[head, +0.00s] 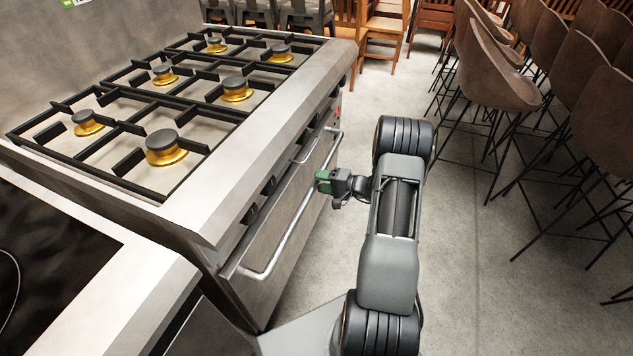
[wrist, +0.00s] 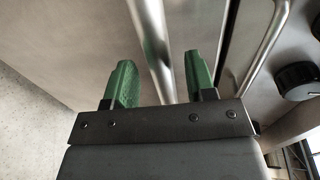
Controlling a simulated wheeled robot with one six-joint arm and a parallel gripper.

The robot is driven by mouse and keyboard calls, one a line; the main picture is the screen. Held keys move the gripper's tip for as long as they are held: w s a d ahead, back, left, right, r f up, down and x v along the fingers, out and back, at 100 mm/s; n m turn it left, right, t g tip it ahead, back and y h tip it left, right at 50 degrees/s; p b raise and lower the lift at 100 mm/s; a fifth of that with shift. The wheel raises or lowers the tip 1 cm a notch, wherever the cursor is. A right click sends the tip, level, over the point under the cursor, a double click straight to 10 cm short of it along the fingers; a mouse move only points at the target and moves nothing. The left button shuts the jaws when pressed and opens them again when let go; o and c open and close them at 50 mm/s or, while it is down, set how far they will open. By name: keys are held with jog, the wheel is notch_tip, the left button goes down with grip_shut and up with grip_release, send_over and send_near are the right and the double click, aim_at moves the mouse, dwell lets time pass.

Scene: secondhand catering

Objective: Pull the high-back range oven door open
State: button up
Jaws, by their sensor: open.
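The high-back range (head: 245,150) stands on the left in the head view, with its oven door (head: 262,290) facing right and looking shut. A long steel bar handle (head: 290,235) runs along the door. My gripper (head: 322,181) is beside this bar, partway along it. In the wrist view, the open green fingers (wrist: 158,60) lie either side of the handle bar (wrist: 150,35), which runs between them and disappears behind the gripper body. I cannot tell whether either finger touches the bar.
A second, shorter bar (head: 305,151) sits higher on the range front, near the black knobs (wrist: 297,81). Gas burners with black grates (head: 160,80) cover the top. Brown chairs (head: 495,75) stand at the right; the grey floor (head: 480,285) is clear.

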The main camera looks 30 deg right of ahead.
jog(key=shift+x, duration=1.2)
jog(key=shift+c, duration=0.5)
grip_shut()
